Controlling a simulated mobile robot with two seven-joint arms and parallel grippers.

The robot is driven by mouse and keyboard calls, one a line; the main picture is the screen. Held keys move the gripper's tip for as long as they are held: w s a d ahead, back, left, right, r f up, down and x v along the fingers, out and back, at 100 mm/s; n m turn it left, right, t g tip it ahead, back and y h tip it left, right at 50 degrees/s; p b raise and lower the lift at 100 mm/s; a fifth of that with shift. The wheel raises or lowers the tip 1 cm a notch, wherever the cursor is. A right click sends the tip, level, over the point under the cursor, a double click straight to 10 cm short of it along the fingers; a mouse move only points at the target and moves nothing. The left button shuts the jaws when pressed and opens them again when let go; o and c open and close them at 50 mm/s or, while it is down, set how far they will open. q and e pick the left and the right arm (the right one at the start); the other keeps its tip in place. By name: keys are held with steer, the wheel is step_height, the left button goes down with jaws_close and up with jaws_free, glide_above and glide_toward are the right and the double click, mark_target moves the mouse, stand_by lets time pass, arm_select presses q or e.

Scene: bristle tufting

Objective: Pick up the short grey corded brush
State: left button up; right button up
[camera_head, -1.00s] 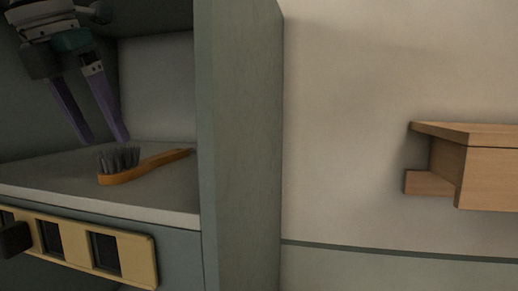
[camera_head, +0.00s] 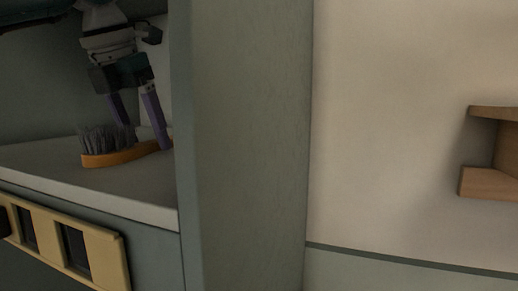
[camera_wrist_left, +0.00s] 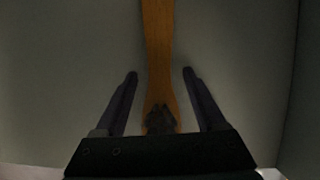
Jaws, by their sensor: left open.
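The brush (camera_head: 118,157) lies on the shelf (camera_head: 110,188), with an orange-brown wooden body and grey bristles pointing up at its left end. My left gripper (camera_head: 146,136) is open and low over the shelf at the brush's handle. In the head view one finger is partly behind the brush and the other stands near the handle's right end. In the left wrist view the brush handle (camera_wrist_left: 158,50) runs between the two open fingers of the gripper (camera_wrist_left: 160,75), apart from both. The bristles are mostly hidden there by the gripper body. My right gripper is not in view.
A grey-green upright panel (camera_head: 245,150) closes the shelf's right side, close to my left gripper. A yellow slotted strip (camera_head: 100,250) runs along the front below the shelf. A wooden wall piece (camera_head: 490,182) is at the far right.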

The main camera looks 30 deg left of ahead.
arm_select(q)
jaws_close()
stand_by(0.6)
steer(key=shift+r, duration=0.1)
